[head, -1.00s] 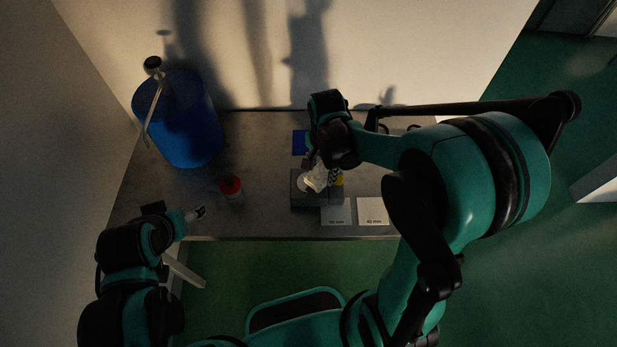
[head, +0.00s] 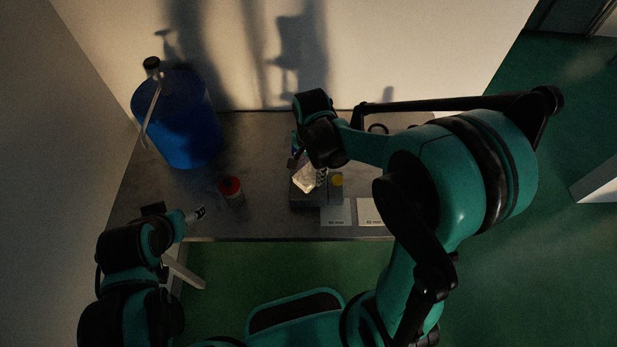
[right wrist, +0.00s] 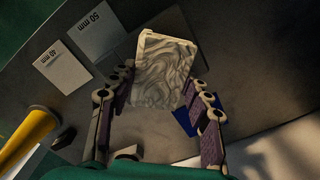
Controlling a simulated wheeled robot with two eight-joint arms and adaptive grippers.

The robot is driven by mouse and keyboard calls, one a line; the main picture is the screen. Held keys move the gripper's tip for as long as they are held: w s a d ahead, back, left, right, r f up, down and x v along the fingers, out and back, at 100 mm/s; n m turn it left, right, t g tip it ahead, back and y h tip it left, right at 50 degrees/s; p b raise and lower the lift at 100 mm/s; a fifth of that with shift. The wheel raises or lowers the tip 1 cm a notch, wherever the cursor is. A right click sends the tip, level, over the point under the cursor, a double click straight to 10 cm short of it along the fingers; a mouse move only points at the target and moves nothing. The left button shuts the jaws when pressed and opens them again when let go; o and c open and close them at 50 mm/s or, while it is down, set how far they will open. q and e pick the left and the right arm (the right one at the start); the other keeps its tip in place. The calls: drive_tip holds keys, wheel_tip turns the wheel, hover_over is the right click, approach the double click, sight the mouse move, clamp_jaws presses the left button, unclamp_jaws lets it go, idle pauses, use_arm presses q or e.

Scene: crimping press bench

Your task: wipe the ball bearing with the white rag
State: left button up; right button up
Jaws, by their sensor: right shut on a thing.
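The white rag (head: 306,181) hangs from my right gripper (head: 304,163), over a dark grey block (head: 318,200) on the bench. In the right wrist view the rag (right wrist: 166,72) is a creased, marbled pale cloth between the two fingers of my right gripper (right wrist: 163,92), which are shut on it. I cannot make out the ball bearing now; the rag covers the spot where a pale round thing showed earlier. I cannot tell whether the rag touches anything beneath. My left gripper (head: 196,213) is near the bench's front left edge, far from the rag; its jaws are too small to read.
A blue bin (head: 180,125) with a long tool stands at the back left. A red-capped jar (head: 230,188) stands left of the block. A yellow part (head: 337,180) sits at the block's right. Cards marked 50 mm (right wrist: 97,33) and 40 mm (right wrist: 60,66) lie in front.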

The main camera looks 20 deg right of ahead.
drive_tip(key=shift+r+p, duration=1.85)
drive_tip(key=shift+r, duration=0.65)
drive_tip(key=shift+f, duration=0.15)
drive_tip(key=shift+w+a+f+b, duration=0.1)
drive_tip(key=shift+f+b, duration=0.75)
drive_tip(key=shift+f, duration=0.05)
drive_tip(key=shift+w+a+f+b, duration=0.1)
drive_tip(key=shift+f+b, duration=0.75)
drive_tip(key=shift+f, duration=0.05)
drive_tip(key=shift+f+b, duration=0.5)
drive_tip(key=shift+f, duration=0.05)
drive_tip(key=o, duration=1)
drive_tip(key=shift+r, duration=0.35)
